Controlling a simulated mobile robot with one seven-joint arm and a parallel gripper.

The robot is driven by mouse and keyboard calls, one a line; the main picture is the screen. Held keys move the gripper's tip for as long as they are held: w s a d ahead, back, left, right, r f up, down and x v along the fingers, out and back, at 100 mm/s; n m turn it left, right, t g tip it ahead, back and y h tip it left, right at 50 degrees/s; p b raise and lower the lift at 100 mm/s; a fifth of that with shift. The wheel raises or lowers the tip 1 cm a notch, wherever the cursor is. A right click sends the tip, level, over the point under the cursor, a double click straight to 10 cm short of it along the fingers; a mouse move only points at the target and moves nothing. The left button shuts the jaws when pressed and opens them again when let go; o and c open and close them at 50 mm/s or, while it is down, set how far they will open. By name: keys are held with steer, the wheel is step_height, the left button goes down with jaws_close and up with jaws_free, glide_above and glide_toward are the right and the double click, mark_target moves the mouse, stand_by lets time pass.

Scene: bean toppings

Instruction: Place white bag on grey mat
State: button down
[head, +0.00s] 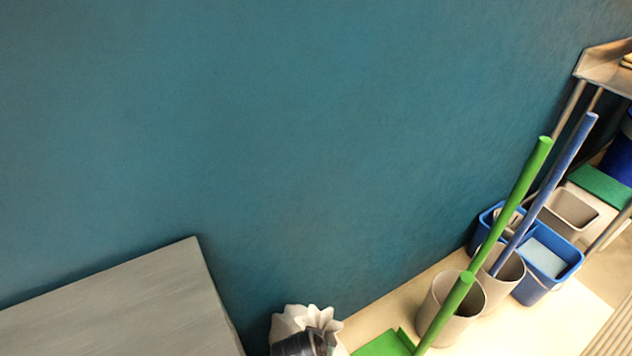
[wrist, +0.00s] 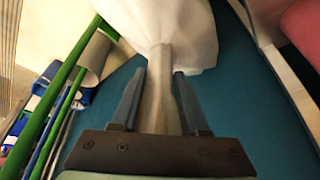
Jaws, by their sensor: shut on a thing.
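The white bag (wrist: 190,30) hangs from my gripper (wrist: 160,85) in the wrist view, its gathered, narrow neck between the two fingers. My gripper is shut on this neck. In the head view, the bag's crumpled white top (head: 300,315) shows at the bottom edge, with a dark part of my gripper in front of it. The rest of the bag is cut off there. A flat grey surface (head: 110,300) lies at the lower left, apart from the bag. I cannot tell whether it is the grey mat; no other mat is clear.
Grey bins (head: 452,312) with green (head: 515,195) and blue poles (head: 550,190) stand at the lower right. Blue buckets (head: 545,270) and a metal shelf (head: 605,70) are beyond them. A teal wall (head: 300,130) fills the back.

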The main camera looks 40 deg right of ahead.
steer(key=shift+w+d, duration=0.1)
steer(key=shift+w, duration=0.05)
steer(key=shift+c, duration=2.1)
jaws_free()
steer(key=shift+f, duration=0.1)
